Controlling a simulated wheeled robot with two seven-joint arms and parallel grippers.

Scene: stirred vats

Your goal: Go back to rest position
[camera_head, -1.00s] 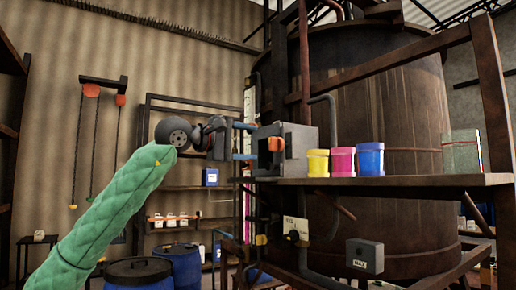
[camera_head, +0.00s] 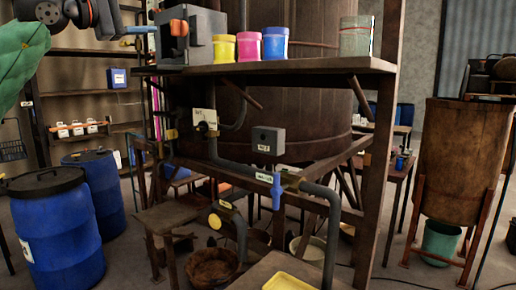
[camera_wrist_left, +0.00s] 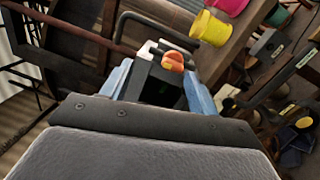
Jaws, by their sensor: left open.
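My left arm's green sleeve (camera_head: 22,62) comes in at the top left of the head view, partly cut off. Its gripper (camera_head: 142,30) is open at the left side of a dark grey box with an orange knob (camera_head: 190,38), which stands on the left end of a wooden shelf. In the left wrist view the two blue fingers (camera_wrist_left: 158,90) are spread, with the box and its orange knob (camera_wrist_left: 173,61) between and beyond them. I cannot tell whether they touch the box. My right gripper is not in view.
Yellow (camera_head: 223,47), pink (camera_head: 248,46) and blue (camera_head: 275,43) jars and a greenish glass jar (camera_head: 355,36) stand along the shelf (camera_head: 300,68). Pipes and valves (camera_head: 277,190) lie below. A large vat stands behind. Blue drums (camera_head: 55,230) are at left, a rusty hopper (camera_head: 462,160) at right.

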